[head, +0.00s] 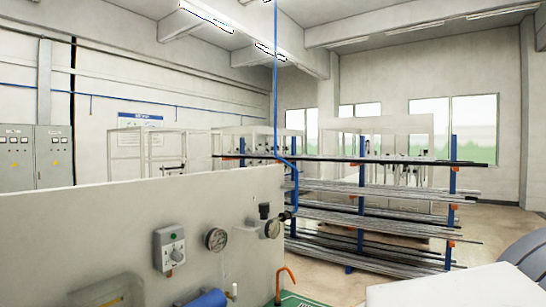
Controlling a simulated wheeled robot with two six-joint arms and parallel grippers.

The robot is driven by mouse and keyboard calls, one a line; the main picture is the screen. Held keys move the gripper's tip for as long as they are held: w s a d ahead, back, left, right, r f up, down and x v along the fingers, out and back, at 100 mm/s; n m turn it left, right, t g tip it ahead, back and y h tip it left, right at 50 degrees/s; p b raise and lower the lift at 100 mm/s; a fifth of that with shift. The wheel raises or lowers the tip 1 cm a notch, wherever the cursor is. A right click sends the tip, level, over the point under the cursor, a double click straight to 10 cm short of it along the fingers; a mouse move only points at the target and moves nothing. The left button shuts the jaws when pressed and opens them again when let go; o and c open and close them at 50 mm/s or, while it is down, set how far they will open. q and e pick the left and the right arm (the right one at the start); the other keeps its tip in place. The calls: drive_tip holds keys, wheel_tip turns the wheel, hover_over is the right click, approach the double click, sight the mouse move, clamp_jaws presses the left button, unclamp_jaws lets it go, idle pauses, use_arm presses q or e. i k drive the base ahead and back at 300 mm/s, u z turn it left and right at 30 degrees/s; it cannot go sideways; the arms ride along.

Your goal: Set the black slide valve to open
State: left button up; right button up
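A light panel (120,225) stands close in front at the lower left, with pneumatic fittings on its face. Near its right end, a small black fitting (285,216) sits where the blue air hose (294,185) comes down; it looks like the black slide valve, but it is too small to tell its position. Just left of it is a silver fitting with a black knob (264,210) on top. Neither of my grippers shows in this view.
Left of the fittings are a round gauge (215,239) and a grey dial box (170,247). Below are a blue cylinder (207,299) and an orange hook (285,285). A blue rack (361,235) of long bars stands behind. A white surface (450,288) fills the lower right.

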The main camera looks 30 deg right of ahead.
sight(287, 215)
drive_tip(key=z, duration=1)
